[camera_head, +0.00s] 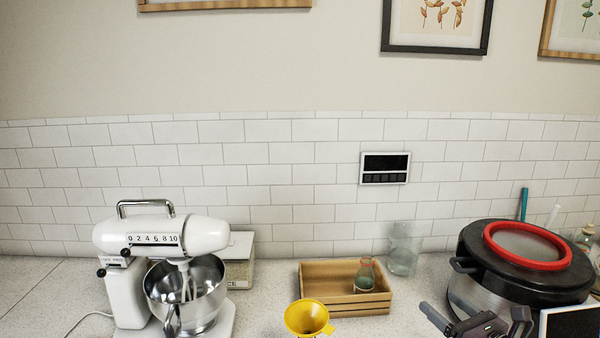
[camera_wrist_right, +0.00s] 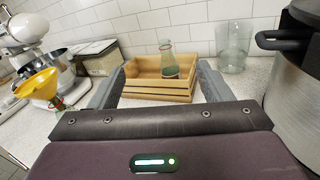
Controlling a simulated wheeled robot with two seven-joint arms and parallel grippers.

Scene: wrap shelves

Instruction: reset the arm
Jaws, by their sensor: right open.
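My right gripper (camera_head: 477,318) shows at the bottom right of the head view, low in front of the large pot. In the right wrist view its two fingers (camera_wrist_right: 157,84) are spread wide with nothing between them. Beyond the fingers stands a wooden crate (camera_wrist_right: 152,91) with a glass bottle (camera_wrist_right: 168,62) in it, apart from the fingers as far as I can tell. My left gripper and left arm are in neither view.
The large pot (camera_head: 470,297) with a black lid and red ring stands close to my right gripper. A clear glass jar (camera_head: 402,255) stands behind the wooden crate (camera_head: 318,291). A yellow funnel (camera_head: 307,317) and a white stand mixer (camera_head: 125,290) are further left.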

